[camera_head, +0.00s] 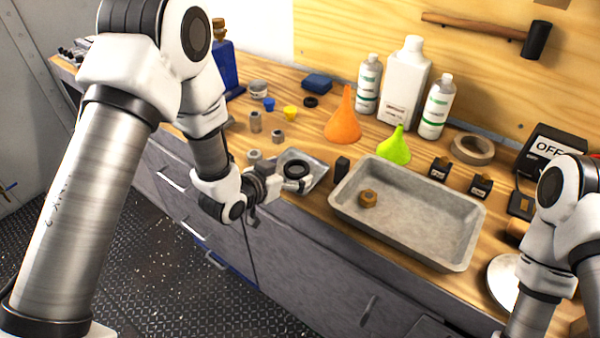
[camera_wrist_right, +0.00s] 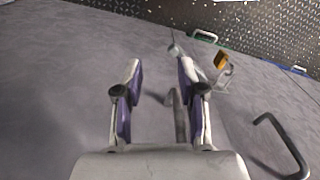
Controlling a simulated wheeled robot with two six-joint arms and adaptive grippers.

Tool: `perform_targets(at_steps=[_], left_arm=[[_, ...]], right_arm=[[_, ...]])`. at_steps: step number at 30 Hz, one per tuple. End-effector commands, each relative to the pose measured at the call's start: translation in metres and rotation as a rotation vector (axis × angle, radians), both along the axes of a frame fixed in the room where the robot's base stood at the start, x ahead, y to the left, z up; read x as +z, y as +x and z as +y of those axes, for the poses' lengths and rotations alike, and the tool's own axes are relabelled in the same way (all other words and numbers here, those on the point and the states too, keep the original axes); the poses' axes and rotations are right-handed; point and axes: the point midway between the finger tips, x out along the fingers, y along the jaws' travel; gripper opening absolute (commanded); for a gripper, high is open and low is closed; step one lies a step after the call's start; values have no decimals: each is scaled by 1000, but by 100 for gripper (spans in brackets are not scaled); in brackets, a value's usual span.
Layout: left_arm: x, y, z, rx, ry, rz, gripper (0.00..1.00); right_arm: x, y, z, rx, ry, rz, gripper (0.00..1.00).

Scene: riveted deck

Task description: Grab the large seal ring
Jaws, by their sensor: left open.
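A large black seal ring (camera_head: 297,170) lies in a small square metal tray (camera_head: 318,183) near the front edge of the workbench. A smaller black ring (camera_head: 310,101) lies farther back on the wood. My left gripper (camera_head: 276,198) is open at the tray's left front side, close to the large ring; its body hides part of the tray, and I cannot tell whether it touches the ring. My right gripper (camera_wrist_right: 159,68) shows in the right wrist view with its fingers apart and nothing between them, in front of the grey cabinet fronts.
Orange (camera_head: 343,120) and green (camera_head: 394,149) funnels and white bottles (camera_head: 404,85) stand behind. Metal cylinders (camera_head: 255,122) stand to the left.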

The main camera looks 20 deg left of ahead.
Motion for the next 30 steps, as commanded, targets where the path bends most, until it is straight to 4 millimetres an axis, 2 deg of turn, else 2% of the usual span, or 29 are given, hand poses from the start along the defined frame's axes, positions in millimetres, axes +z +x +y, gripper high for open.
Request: perform_targets(at_steps=[4,10,11,15,26,30], left_arm=[[-10,18,-7,-1,2,-1,94],[-10,20,-8,0,1,2,94],[-10,20,-7,0,1,2,91],[-10,20,-7,0,1,2,41],[-10,20,-7,0,0,3,39],[-2,20,-7,0,0,2,39]], right_arm=[[-7,0,0,1,0,1,40],[-6,0,0,1,0,1,40],[-6,0,0,1,0,1,40],[-6,0,0,1,0,1,40],[-6,0,0,1,0,1,40],[0,0,0,1,0,1,40]])
